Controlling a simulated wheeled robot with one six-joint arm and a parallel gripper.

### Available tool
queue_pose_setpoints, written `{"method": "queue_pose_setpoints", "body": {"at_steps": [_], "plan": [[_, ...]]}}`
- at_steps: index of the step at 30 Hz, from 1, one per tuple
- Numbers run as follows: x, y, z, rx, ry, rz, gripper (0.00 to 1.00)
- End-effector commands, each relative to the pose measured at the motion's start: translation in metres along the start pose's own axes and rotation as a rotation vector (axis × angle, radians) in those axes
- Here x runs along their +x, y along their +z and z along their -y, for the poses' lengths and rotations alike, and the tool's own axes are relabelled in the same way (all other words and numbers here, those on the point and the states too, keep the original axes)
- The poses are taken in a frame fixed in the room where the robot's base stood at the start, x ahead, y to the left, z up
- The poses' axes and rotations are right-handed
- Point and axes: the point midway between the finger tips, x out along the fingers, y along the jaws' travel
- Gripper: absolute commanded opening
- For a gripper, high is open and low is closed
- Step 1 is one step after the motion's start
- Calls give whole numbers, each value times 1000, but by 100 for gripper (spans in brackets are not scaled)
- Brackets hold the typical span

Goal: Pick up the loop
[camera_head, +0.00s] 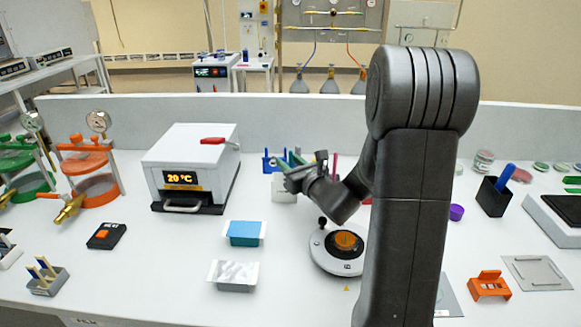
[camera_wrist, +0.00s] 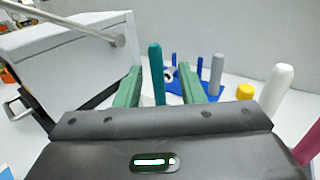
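A teal upright handle (camera_wrist: 156,75), which seems to be the loop's, stands between the two green fingers of my gripper (camera_wrist: 161,84) in the wrist view. Gaps show on both sides of it, so the fingers are open around it and do not visibly grip it. Its lower end is hidden behind the gripper body. In the head view my gripper (camera_head: 292,168) is above a white holder (camera_head: 284,191), and its fingers hide most of the handle. No wire tip of the loop can be made out.
A blue rack (camera_wrist: 183,98) with several upright items stands just behind. A grey pen (camera_wrist: 217,75), a white one (camera_wrist: 277,90) and a yellow cap (camera_wrist: 245,91) are to the right. A white heater box (camera_head: 190,155) stands left. A round orange-topped device (camera_head: 345,242) sits in front.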

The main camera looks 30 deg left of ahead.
Motion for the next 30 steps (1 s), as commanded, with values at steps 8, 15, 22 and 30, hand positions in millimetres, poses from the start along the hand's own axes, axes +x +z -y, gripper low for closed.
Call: {"method": "queue_pose_setpoints", "body": {"at_steps": [8,15,22,30], "plan": [[16,0,0,-1,1,1,36],[15,0,0,-1,0,1,10],[15,0,0,-1,0,1,0],[15,4,0,-2,1,2,0]]}}
